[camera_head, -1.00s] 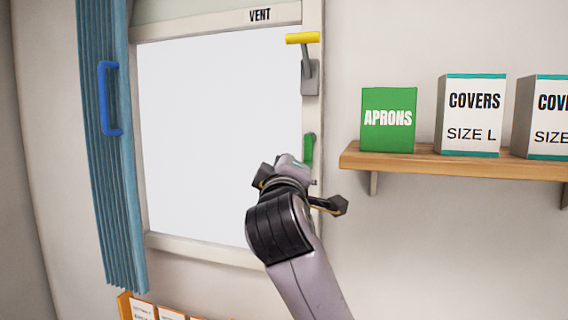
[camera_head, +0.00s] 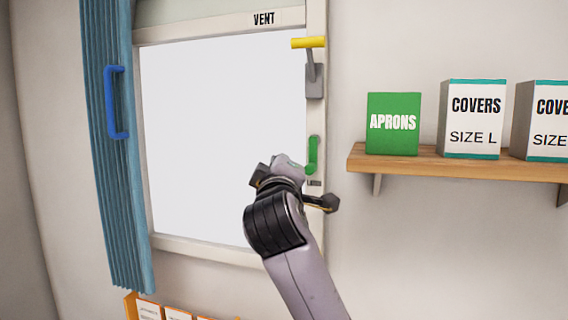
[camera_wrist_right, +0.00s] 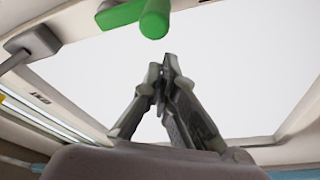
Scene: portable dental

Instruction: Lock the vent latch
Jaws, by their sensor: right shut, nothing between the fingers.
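The vent window's right frame bears a yellow-handled lever (camera_head: 308,42) on a grey plate (camera_head: 314,82); its bar points left and right. Lower on the same frame is a green handle (camera_head: 313,153), upright in the head view. Which one is the vent latch I cannot tell for sure. My right gripper (camera_head: 287,162) is in front of the window, just left of and below the green handle. In the right wrist view its fingers (camera_wrist_right: 168,62) are closed and empty, below the rounded end of the green handle (camera_wrist_right: 154,20), with a visible gap. My left gripper is not in view.
A blue shutter (camera_head: 125,215) with a blue handle (camera_head: 115,102) stands at the window's left. A wooden shelf (camera_head: 450,166) to the right holds a green aprons box (camera_head: 393,138) and white covers boxes (camera_head: 473,105). The wall between window and shelf is bare.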

